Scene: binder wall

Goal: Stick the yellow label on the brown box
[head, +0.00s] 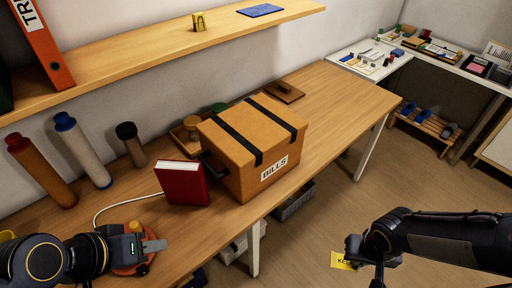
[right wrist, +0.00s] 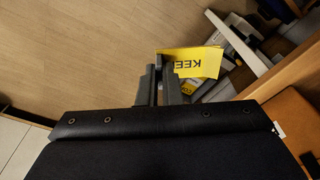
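The yellow label (head: 341,261), with dark lettering, is between the fingers of my right gripper (head: 354,252), off the table's front side. In the right wrist view the label (right wrist: 196,62) shows letters like "KEE", and the gripper fingers (right wrist: 162,78) are close together at its left end. The brown box (head: 233,153) stands closed on the table, with two black straps and a white "BILLS" label on its front. My left gripper (head: 150,247) is low at the left, over a round orange-red object; its finger gap is unclear.
A red book (head: 181,184) stands just left of the box. A wooden tray (head: 184,140) is behind it, and rolled tubes (head: 82,150) lean at the wall. A shelf (head: 170,50) overhangs the table's back.

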